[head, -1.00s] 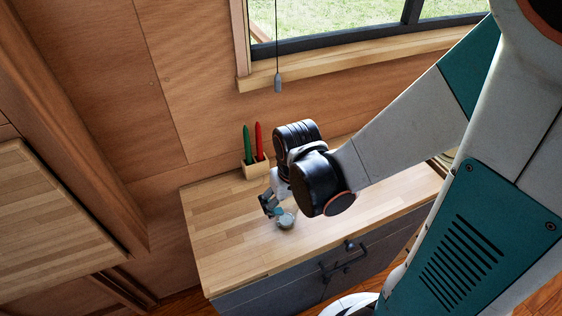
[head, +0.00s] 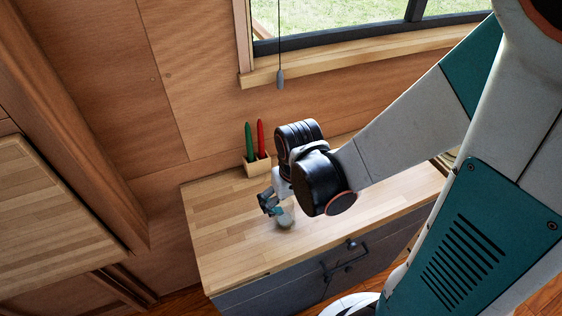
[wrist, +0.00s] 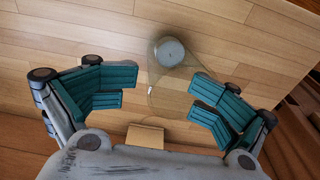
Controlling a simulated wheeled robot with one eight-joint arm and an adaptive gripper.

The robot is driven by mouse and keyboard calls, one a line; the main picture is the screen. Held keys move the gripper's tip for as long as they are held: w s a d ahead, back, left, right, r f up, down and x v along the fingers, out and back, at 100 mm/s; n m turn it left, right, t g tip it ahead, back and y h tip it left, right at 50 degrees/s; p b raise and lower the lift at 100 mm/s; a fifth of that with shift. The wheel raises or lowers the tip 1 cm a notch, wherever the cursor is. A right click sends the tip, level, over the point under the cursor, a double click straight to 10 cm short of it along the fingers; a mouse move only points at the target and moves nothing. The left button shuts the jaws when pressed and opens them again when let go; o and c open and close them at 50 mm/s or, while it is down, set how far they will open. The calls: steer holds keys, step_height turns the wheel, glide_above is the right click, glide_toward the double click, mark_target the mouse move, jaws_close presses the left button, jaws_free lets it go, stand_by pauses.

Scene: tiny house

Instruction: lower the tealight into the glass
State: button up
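The clear glass (head: 289,213) stands on the wooden counter and shows as a faint outline in the wrist view (wrist: 155,97). The tealight is a small grey disc (wrist: 171,52) that appears to lie inside the glass at its bottom; it shows as a pale spot in the head view (head: 285,225). My gripper (wrist: 160,98) is open, with its teal finger pads wide apart on either side of the glass's near end. Nothing is held between the pads. In the head view my gripper (head: 271,206) is at the upper left of the glass.
A wooden holder (head: 257,166) with a green pen (head: 249,141) and a red pen (head: 262,139) stands at the wall behind my gripper. The counter (head: 220,225) is clear to the left. A window pull cord (head: 280,78) hangs above.

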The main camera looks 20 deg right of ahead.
stand_by(0.4)
step_height(320, 180, up, 12)
steer(key=s, duration=0.1)
steer(key=shift+s, duration=0.3)
stand_by(0.4)
steer(key=shift+r, duration=0.1)
step_height(320, 180, up, 6)
steer(key=s+t, duration=0.1)
steer(key=t, duration=0.4)
steer(key=shift+t, duration=0.4)
steer(key=shift+s, duration=0.1)
steer(key=shift+c, duration=0.2)
stand_by(0.5)
